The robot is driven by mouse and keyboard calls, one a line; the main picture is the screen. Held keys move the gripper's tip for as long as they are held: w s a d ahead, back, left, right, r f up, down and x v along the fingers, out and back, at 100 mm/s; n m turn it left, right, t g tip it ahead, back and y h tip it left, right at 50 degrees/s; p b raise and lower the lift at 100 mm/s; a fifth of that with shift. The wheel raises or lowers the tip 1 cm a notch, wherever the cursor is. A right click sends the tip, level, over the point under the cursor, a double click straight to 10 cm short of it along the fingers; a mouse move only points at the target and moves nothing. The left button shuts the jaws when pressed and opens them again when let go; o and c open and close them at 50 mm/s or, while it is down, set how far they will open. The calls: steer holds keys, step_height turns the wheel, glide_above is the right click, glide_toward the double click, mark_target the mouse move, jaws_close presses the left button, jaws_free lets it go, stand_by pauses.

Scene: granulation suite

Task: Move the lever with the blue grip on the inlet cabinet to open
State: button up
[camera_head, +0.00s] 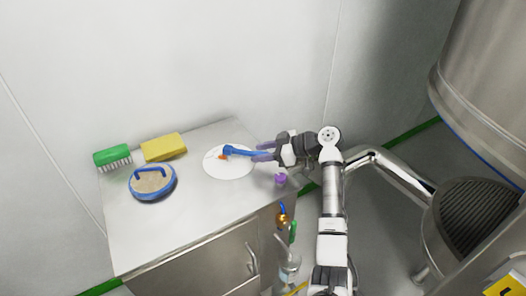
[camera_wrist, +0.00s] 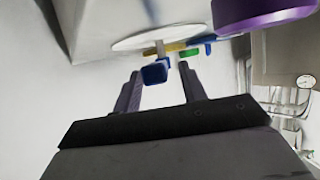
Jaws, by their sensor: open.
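The inlet cabinet (camera_head: 185,235) has a bare metal top with a flat white disc (camera_head: 215,171) near its right side. The lever with the blue grip (camera_head: 243,152) lies over the disc and reaches right towards my gripper (camera_head: 264,151). An orange-red mark shows on the disc beside the lever's left end. In the wrist view the blue grip (camera_wrist: 154,74) ends between my open fingertips (camera_wrist: 160,72), with a gap on each side, in front of the white disc (camera_wrist: 130,42). My gripper is open, and nothing is clamped.
A green brush (camera_head: 112,154), a yellow sponge (camera_head: 163,147) and a round blue-rimmed piece with a handle (camera_head: 152,187) sit on the top's left. A purple knob (camera_head: 280,179) is close below my gripper. Pipework and a large steel vessel (camera_head: 490,80) stand at the right.

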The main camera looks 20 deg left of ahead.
jaws_close()
steer(key=shift+s, duration=0.1)
